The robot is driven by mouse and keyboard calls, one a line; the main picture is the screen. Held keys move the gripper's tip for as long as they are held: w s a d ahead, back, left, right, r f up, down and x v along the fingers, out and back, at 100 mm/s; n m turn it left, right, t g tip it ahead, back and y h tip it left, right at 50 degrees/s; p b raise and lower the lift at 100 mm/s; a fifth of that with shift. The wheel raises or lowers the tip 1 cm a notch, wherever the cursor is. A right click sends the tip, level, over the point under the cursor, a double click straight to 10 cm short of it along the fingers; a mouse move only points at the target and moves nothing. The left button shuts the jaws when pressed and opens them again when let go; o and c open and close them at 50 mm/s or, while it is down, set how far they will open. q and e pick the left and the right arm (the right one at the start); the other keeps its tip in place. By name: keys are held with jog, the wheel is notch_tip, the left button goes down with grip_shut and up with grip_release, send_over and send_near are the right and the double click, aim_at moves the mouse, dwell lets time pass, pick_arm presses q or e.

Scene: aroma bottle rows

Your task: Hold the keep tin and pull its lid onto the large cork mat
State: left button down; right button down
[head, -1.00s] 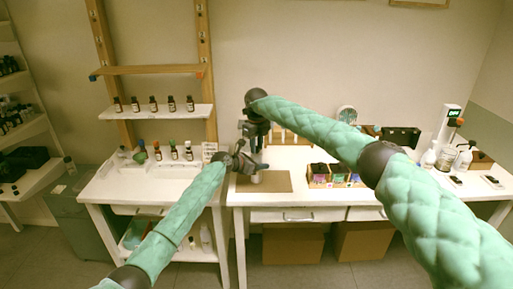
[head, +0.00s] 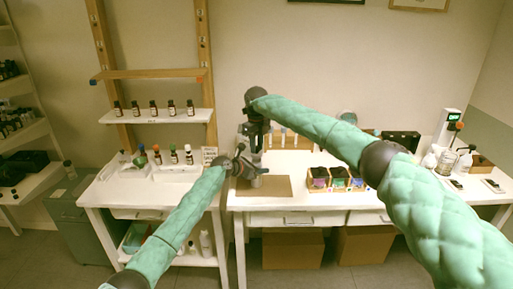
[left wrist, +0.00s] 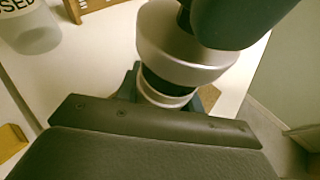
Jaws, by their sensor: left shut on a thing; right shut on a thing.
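The keep tin (left wrist: 185,57) shows silver in the left wrist view, with a dark band near its lower end. The head view shows it as a small pale shape (head: 257,183) at the left part of the large cork mat (head: 280,186). My left gripper (head: 251,171) is shut on the tin from the left side. My right gripper (head: 255,147) is directly above, pointing down, and is shut on the lid. Its dark body covers the tin's top in the left wrist view, so the lid's edge and any gap under it cannot be made out.
The mat's right part is bare. To its right stands a wooden tray of coloured boxes (head: 336,180). A wooden rack (head: 290,139) stands behind. A white side table (head: 150,190) with bottles is at left. A translucent jar (left wrist: 33,28) shows in the left wrist view.

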aim_at(257, 147)
jog(key=shift+r, duration=1.65)
pick_arm(q)
jog(key=c, duration=0.8)
grip_release()
